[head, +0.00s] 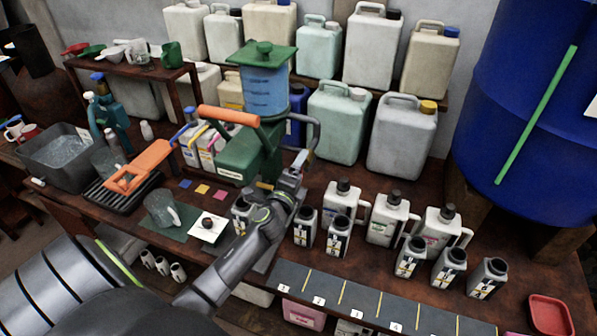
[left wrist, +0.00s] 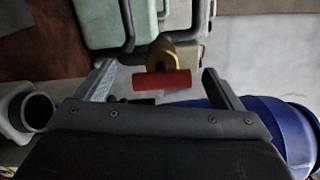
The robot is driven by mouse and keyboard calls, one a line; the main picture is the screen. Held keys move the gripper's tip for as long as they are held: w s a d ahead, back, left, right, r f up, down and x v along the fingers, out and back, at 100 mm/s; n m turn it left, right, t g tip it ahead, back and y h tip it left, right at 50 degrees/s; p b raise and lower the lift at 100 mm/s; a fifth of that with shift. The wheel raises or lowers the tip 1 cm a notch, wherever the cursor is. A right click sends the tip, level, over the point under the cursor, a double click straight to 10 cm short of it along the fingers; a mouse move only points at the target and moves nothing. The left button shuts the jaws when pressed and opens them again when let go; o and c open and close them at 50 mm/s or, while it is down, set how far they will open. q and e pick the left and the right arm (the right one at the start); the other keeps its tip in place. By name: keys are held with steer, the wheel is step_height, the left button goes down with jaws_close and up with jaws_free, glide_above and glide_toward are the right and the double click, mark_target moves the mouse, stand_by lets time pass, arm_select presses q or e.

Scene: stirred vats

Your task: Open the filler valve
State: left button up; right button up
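The filler (head: 245,150) is a green body with an orange lever and a blue hopper (head: 265,92) under a green lid. Its valve shows in the left wrist view as a brass body (left wrist: 178,54) with a red bar handle (left wrist: 162,80). My left gripper (head: 283,173) is at the filler's front right side and largely covers the valve in the head view. In the left wrist view the left gripper (left wrist: 160,82) is open, its fingers either side of the red handle with gaps on both sides. My right gripper is not in view.
Several black-necked bottles (head: 408,256) stand right of my left arm. Large jugs (head: 402,138) line the back, and a blue drum (head: 530,110) stands at the right. A glass jug (head: 162,208) stands on a green mat at the left. Numbered dark pads (head: 290,274) line the front edge.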

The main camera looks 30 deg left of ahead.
arm_select(q)
steer(key=b+v, duration=0.2)
steer(key=v, duration=1.5)
steer(key=shift+s, duration=0.25)
steer(key=shift+a, duration=0.1)
